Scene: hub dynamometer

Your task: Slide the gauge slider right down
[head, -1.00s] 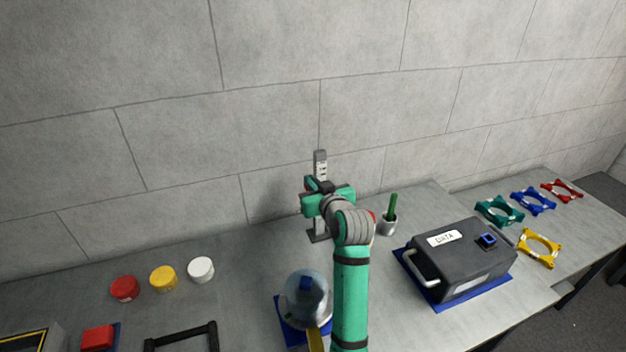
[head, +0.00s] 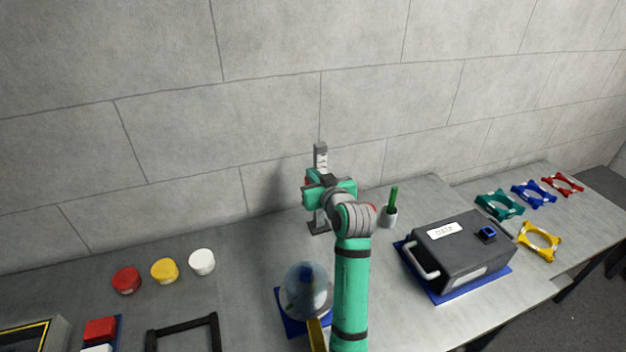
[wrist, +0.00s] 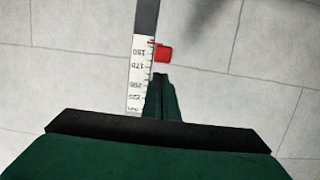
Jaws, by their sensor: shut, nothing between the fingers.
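The gauge is a grey upright post with a white marked scale (head: 321,160), standing near the wall in the head view. My gripper (head: 318,186) is in front of it and hides its middle. In the wrist view the scale (wrist: 141,72) runs along the post, and a red slider block (wrist: 163,53) sticks out at its right edge. My gripper's fingers (wrist: 160,82) are shut and empty. Their tips lie beside the scale, just under the slider in the picture. I cannot tell whether they touch it.
The gauge's dark foot (head: 318,228) rests on the bench. A grey cup with a green stick (head: 389,216) and a dark DATA case (head: 462,255) stand to the right. A clear dome (head: 306,290) is in front. Red, yellow and white caps (head: 202,262) lie left.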

